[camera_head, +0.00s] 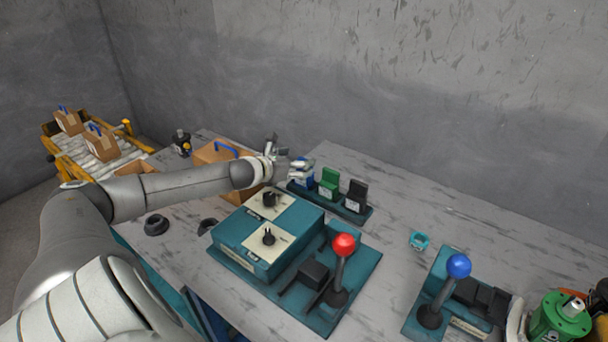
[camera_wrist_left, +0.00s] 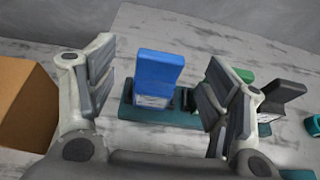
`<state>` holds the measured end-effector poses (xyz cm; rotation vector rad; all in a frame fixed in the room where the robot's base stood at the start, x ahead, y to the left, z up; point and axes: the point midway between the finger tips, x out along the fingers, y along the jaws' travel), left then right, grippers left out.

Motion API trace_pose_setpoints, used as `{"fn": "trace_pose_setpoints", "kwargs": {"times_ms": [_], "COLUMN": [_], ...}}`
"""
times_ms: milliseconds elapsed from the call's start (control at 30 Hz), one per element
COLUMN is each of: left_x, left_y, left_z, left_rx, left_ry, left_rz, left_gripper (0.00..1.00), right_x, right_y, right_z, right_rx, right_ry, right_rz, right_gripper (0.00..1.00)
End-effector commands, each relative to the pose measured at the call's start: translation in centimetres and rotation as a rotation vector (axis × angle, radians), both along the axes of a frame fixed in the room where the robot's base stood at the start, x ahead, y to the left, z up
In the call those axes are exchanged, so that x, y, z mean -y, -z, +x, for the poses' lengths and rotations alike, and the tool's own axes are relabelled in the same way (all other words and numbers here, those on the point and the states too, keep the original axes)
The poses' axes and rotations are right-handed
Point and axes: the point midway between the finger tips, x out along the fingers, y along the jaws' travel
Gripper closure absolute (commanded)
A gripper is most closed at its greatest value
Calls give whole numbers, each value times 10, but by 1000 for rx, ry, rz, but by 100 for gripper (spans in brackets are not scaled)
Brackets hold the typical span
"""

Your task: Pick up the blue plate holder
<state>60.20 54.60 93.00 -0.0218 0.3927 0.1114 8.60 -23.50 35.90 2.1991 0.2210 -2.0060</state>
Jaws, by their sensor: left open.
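The blue plate holder (camera_wrist_left: 158,72) stands upright in a teal rack (camera_wrist_left: 150,114) in the left wrist view, between the two fingers of my left gripper (camera_wrist_left: 160,62). Clear gaps show on both sides in that view. In the head view the blue holder (camera_head: 306,181) is mostly hidden behind my left gripper (camera_head: 288,156), at the left end of the rack (camera_head: 335,203). My left gripper is open and empty. At the head view's lower right edge, pale and dark parts that seem to be my right gripper show beside a green cylinder (camera_head: 560,318); their opening is unclear.
Green (camera_head: 329,183) and black (camera_head: 356,196) holders stand in the same rack. A cardboard box (camera_head: 212,153) is left of my gripper. A teal control box (camera_head: 262,238), a red-knob lever (camera_head: 343,245) and a blue-knob lever (camera_head: 458,266) stand nearer. The table's back right is clear.

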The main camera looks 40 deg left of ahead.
Motion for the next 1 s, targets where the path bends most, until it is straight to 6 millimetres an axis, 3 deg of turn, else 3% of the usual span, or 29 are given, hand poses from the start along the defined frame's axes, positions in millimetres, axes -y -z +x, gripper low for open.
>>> {"fn": "trace_pose_setpoints", "kwargs": {"times_ms": [400, 800, 1000], "left_x": [-2, -2, -2], "left_y": [14, 18, 18], "left_z": [35, 40, 40], "left_rx": [2, 0, 0], "left_ry": [1, 3, 3], "left_rz": [-3, 0, 0], "left_gripper": [27, 27, 51], "right_x": [-2, -2, -2], "right_y": [-12, -13, -13], "right_z": [-1, -1, 0], "right_rx": [-1, 0, 0], "right_ry": [1, 1, 1], "right_rz": [2, 2, 2], "right_gripper": [60, 60, 60]}}
